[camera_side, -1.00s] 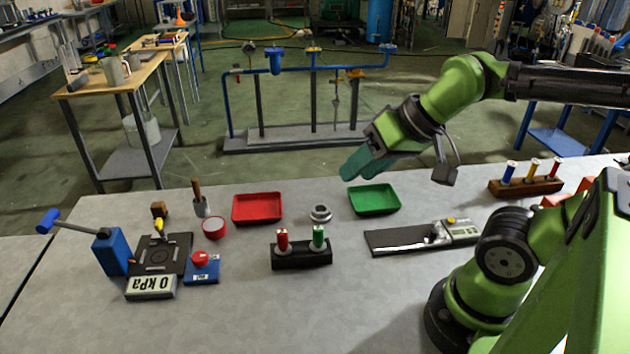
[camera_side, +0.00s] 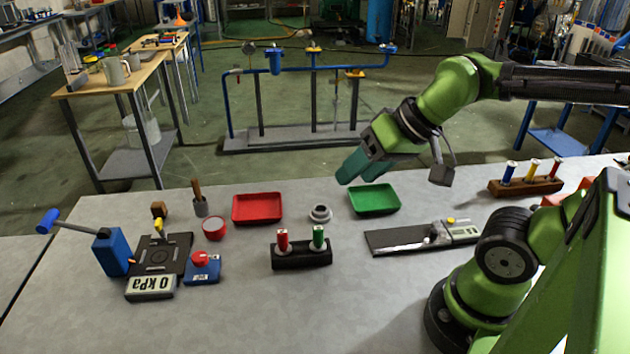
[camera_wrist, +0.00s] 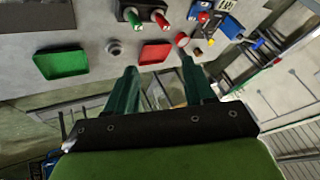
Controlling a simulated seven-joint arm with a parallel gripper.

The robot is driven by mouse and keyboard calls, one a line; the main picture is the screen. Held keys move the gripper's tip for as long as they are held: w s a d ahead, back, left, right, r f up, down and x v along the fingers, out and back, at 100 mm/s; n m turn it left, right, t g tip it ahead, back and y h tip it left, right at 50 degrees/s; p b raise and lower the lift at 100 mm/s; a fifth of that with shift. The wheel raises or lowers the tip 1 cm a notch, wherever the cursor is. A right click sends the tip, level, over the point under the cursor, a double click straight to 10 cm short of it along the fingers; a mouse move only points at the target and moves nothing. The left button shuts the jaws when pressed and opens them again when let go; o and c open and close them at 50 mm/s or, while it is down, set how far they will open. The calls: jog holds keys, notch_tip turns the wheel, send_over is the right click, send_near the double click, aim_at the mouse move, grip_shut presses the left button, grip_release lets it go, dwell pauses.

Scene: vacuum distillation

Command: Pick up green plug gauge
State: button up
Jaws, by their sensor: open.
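The green plug gauge (camera_side: 318,238) stands upright in the right hole of a black holder (camera_side: 302,260) near the middle of the table. A red plug gauge (camera_side: 283,240) stands in the hole to its left. In the wrist view the green gauge (camera_wrist: 133,18) is at the top edge, left of the red one (camera_wrist: 161,19). My gripper (camera_side: 356,172) is open and empty. It hangs in the air behind and above the holder, near the green tray. Its two teal fingers (camera_wrist: 160,75) show apart in the wrist view.
A green tray (camera_side: 375,213) and a red tray (camera_side: 257,221) lie behind the holder, with a metal ring (camera_side: 320,213) between them. A caliper on a dark mat (camera_side: 380,243) lies right. A pump (camera_side: 112,251) and pressure display (camera_side: 151,287) stand left. The front table is clear.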

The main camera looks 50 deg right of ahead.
aim_at(319, 228)
jog(key=w+f+n+g+h, duration=0.2)
jog(key=w+f+n+g, duration=0.2)
jog(key=w+n+g, duration=0.45)
jog(key=shift+n+t, duration=0.75)
jog(key=f, duration=1.1)
jog(key=shift+w+d, duration=0.15)
jog(key=shift+d, duration=0.2)
notch_tip(319, 228, down, 5)
jog(key=shift+a+f, duration=0.1)
jog(key=shift+a, duration=0.05)
grip_shut()
